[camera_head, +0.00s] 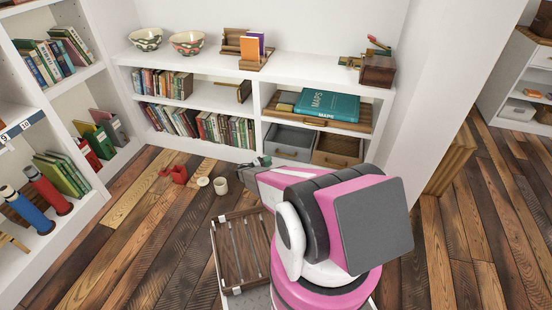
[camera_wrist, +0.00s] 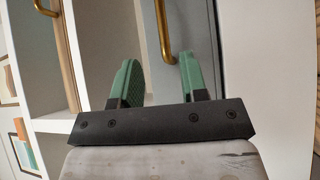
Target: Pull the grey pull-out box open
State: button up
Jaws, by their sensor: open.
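The grey pull-out box (camera_head: 292,138) sits in the lower right bay of the white shelf unit in the head view. Its front carries a brass bar handle (camera_head: 287,154). In the wrist view the grey front (camera_wrist: 201,30) is close ahead, with the brass handle (camera_wrist: 163,32) just beyond my fingertips and between them in the picture. My gripper (camera_wrist: 158,75) is open and empty, its green fingers apart. In the head view my gripper (camera_head: 259,162) is just in front of the box's lower left. I cannot tell whether a finger touches the handle.
A wooden box (camera_head: 338,149) stands right of the grey one. Above them is a wooden tray (camera_head: 362,124) with a teal MAPS book (camera_head: 328,104). On the floor are a slatted crate (camera_head: 242,251), a white mug (camera_head: 220,186) and a red object (camera_head: 175,174).

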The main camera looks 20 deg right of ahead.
jog(key=x, duration=1)
jog(key=shift+w+d+f, duration=0.15)
jog(key=shift+w, duration=0.1)
grip_shut()
